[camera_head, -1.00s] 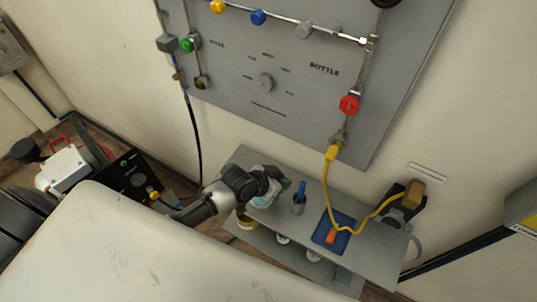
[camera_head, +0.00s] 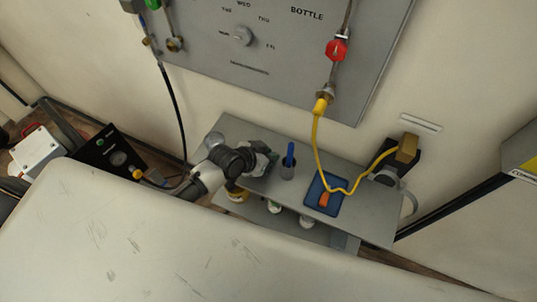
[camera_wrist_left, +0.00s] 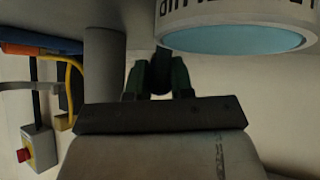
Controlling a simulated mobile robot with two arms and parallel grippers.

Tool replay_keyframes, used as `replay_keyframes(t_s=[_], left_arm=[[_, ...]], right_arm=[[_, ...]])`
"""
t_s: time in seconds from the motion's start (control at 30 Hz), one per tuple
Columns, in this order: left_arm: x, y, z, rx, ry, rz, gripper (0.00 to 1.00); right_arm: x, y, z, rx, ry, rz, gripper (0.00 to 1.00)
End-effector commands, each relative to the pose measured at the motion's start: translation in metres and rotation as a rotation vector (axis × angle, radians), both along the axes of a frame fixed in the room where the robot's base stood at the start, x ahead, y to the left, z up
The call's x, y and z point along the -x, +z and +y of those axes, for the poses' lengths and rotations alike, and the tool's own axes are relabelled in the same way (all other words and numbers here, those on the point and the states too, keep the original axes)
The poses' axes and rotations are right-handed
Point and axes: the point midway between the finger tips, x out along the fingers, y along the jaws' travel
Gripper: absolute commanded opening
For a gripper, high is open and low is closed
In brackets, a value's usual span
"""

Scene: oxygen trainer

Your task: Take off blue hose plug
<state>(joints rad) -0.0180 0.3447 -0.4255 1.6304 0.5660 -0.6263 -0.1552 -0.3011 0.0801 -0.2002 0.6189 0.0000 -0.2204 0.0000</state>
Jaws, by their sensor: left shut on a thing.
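My left gripper (camera_head: 264,163) is low over the grey shelf (camera_head: 350,215), left of a grey cup with a blue stick-like thing (camera_head: 290,154) in it. In the left wrist view its green-black fingers (camera_wrist_left: 158,75) are shut on a dark thing (camera_wrist_left: 160,72) that I cannot identify. A black hose (camera_head: 172,110) hangs from the wall panel to behind my left arm. A small bluish band (camera_head: 146,40) shows on a fitting near the hose's top. I cannot tell which blue part is the hose plug. My right gripper is not in view.
A white roll (camera_wrist_left: 235,25) with a light-blue inside is close to my left fingers. A yellow hose (camera_head: 318,145) runs from the panel across a blue tray (camera_head: 312,192). A pale padded surface (camera_head: 150,250) fills the foreground.

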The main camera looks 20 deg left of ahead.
Motion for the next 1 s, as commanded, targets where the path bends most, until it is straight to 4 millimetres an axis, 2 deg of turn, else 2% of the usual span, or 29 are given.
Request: replay_keyframes(t_s=[0.6, 0.63, 0.8, 1.0], left_arm=[[-0.0002, -0.0092, 0.0001, 0.000, 0.000, -0.001, 0.01], [-0.0003, -0.0090, 0.0001, 0.000, 0.000, -0.001, 0.24], [-0.0001, -0.0087, 0.0004, -0.001, 0.001, 0.000, 0.50], [0.0004, -0.0096, 0.0010, -0.002, 0.000, 0.002, 0.52]], right_arm=[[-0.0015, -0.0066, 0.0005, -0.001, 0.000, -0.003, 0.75], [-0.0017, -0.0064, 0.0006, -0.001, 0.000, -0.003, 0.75], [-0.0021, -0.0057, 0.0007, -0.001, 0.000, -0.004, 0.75], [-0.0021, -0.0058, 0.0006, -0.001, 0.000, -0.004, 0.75]])
